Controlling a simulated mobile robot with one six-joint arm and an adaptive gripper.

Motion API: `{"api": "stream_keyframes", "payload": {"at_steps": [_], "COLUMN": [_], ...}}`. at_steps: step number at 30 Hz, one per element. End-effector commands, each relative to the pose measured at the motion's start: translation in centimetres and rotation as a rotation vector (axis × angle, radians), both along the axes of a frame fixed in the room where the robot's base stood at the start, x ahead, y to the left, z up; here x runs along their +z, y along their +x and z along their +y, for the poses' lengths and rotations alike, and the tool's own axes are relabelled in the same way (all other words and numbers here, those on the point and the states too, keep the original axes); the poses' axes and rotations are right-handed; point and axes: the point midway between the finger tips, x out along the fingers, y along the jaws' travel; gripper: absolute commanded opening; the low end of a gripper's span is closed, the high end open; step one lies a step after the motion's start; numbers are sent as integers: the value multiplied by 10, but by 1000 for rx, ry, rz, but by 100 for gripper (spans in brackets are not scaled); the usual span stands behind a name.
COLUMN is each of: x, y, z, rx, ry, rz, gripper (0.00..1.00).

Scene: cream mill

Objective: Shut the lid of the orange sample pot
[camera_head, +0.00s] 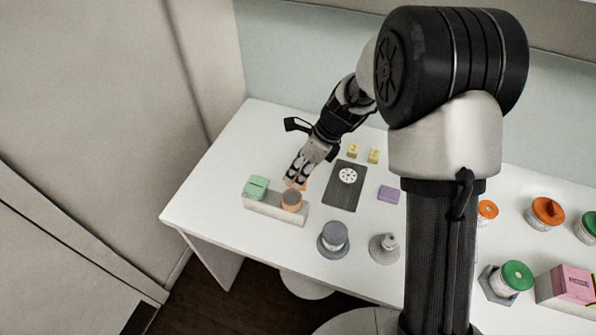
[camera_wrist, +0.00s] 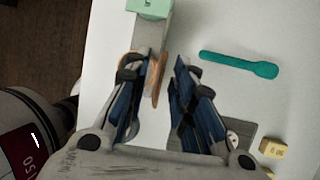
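The orange sample pot (camera_head: 291,202) sits in the right end of a pale grey block (camera_head: 262,209), with its round top greyish brown. An orange edge, which looks like its raised lid (camera_head: 304,185), shows beside my fingertips. My gripper (camera_head: 296,180) is just behind the pot, pointing down. In the wrist view my gripper (camera_wrist: 168,88) is open, with a gap between its fingers. The orange lid (camera_wrist: 155,78) shows there edge-on, close beside the left finger; I cannot tell whether they touch. The left finger hides most of the pot in that view.
A teal spoon (camera_wrist: 240,63) lies right of my gripper in the wrist view. A dark board (camera_head: 343,195), yellow cubes (camera_head: 354,151), a purple block (camera_head: 389,194) and a grey pot (camera_head: 334,236) stand nearby.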

Motion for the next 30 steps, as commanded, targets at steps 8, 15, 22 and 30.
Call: {"api": "stream_keyframes", "payload": {"at_steps": [8, 15, 22, 30], "x": [0, 0, 1, 1], "y": [0, 0, 0, -3], "z": [0, 0, 0, 1], "rx": [0, 0, 1, 2], "ry": [0, 0, 0, -17], "rz": [0, 0, -1, -47], "gripper": [7, 0, 0, 0]}}
